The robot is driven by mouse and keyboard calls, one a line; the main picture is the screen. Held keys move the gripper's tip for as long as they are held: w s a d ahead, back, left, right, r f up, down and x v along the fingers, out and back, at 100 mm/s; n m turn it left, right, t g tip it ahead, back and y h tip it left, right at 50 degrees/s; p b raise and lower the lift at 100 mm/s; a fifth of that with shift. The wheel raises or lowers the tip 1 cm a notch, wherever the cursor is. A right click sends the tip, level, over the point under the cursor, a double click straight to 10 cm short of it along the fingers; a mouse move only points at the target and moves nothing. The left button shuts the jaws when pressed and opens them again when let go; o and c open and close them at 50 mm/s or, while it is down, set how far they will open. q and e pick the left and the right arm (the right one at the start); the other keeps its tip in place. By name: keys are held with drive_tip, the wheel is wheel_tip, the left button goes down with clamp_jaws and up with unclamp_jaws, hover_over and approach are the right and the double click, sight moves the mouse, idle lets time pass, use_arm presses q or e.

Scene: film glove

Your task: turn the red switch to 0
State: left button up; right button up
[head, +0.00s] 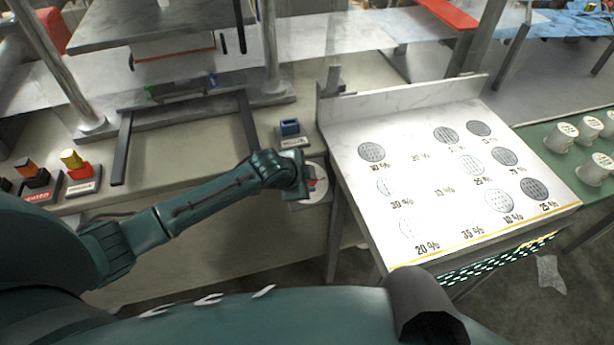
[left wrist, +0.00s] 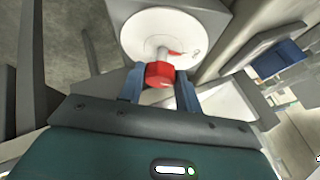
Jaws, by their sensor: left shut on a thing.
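The red switch (left wrist: 159,73) is a red knob on a short light shaft in front of a round white dial (left wrist: 142,30), seen in the left wrist view. A thin red pointer lies on the dial, right of the shaft. The dial's markings are too small to read. My left gripper (left wrist: 160,86) is shut on the knob, with one dark blue finger on each side. In the head view, my left gripper (head: 305,178) covers most of the switch, and part of the dial (head: 320,174) shows beside it. My right gripper is not in view.
A blue switch (head: 290,127) stands just behind the dial. A sloped white panel (head: 340,113) with round grilles is close on the right. Dark bars (head: 122,148) stick out on the left.

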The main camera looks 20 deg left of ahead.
use_arm(q)
drive_tip(key=shift+n+t, duration=0.3)
drive_tip(key=shift+n, duration=0.3)
drive_tip(key=shift+y, duration=0.3)
drive_tip(key=o, duration=1)
drive_tip(key=shift+c, duration=0.2)
drive_tip(key=shift+s, duration=0.1)
drive_tip(key=v, duration=1.3)
